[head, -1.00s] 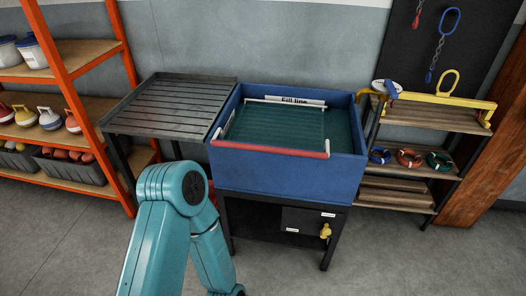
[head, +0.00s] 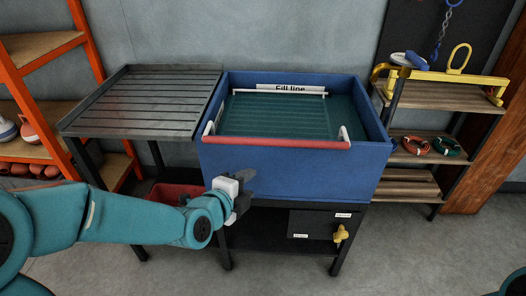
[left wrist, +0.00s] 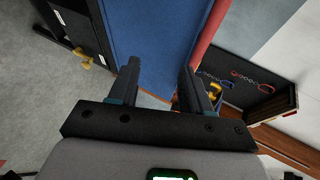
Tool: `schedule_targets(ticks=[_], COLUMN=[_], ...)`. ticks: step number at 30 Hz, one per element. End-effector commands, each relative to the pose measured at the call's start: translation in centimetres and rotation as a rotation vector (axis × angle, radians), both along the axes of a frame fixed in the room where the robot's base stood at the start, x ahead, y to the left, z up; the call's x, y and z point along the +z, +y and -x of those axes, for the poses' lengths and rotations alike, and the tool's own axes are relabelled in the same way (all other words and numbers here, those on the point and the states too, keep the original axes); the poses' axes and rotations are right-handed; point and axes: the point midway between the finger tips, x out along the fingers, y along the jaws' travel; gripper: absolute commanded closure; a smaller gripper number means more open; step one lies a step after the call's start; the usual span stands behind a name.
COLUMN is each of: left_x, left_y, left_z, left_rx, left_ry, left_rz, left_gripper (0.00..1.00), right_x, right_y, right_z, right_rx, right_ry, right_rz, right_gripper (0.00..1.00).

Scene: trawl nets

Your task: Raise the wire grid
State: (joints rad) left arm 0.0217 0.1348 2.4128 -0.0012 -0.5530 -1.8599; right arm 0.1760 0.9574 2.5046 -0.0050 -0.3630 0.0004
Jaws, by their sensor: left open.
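The blue tank (head: 290,178) stands on a dark stand and holds dark green contents. The wire grid (head: 275,120) appears as a faint mesh inside it, low and hard to make out, with a white bar (head: 280,91) along its back. Its red front bar (head: 275,144) lies along the tank's front rim, with white ends. My left gripper (head: 243,192) is open and empty in front of the tank's front wall, below the red bar. In the left wrist view, the open fingers (left wrist: 160,85) face the blue wall, with the red bar (left wrist: 207,30) beyond the right finger.
A grey slatted drain table (head: 150,100) adjoins the tank's left side. A "Fill line" label (head: 290,88) is on the tank's inner back wall. A yellow valve (head: 340,234) sits below the tank. A wooden shelf (head: 425,95) with rigging gear stands right, an orange rack (head: 88,40) left.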

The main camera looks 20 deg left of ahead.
Motion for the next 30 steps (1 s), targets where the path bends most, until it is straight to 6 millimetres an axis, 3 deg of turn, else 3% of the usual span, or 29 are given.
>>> schedule_targets(ticks=[1,7,14,19,30], left_x=[0.6,4.3,4.8,4.2,2.6], left_y=[0.5,2.0,1.1,0.7,-0.4], left_z=[-0.1,0.5,0.4,-2.2,-10.8], left_rx=[0.005,0.014,0.007,0.006,0.008], left_ry=[-0.055,-0.198,-0.227,-0.223,-0.225], left_rz=[0.002,0.014,0.013,0.015,0.015], left_gripper=[0.52,0.52,0.52,0.52,0.52], right_x=[-1.9,-4.3,-5.2,-5.4,-5.9], right_y=[0.3,1.7,1.8,1.8,1.4], right_z=[-0.2,-0.7,-0.8,-0.7,-0.6], right_rx=[-0.001,-0.003,-0.003,-0.002,-0.002], right_ry=[0.000,-0.002,-0.001,-0.002,-0.001], right_rz=[0.000,0.005,0.000,0.002,0.001], right_gripper=[0.57,0.57,0.57,0.57,0.57])
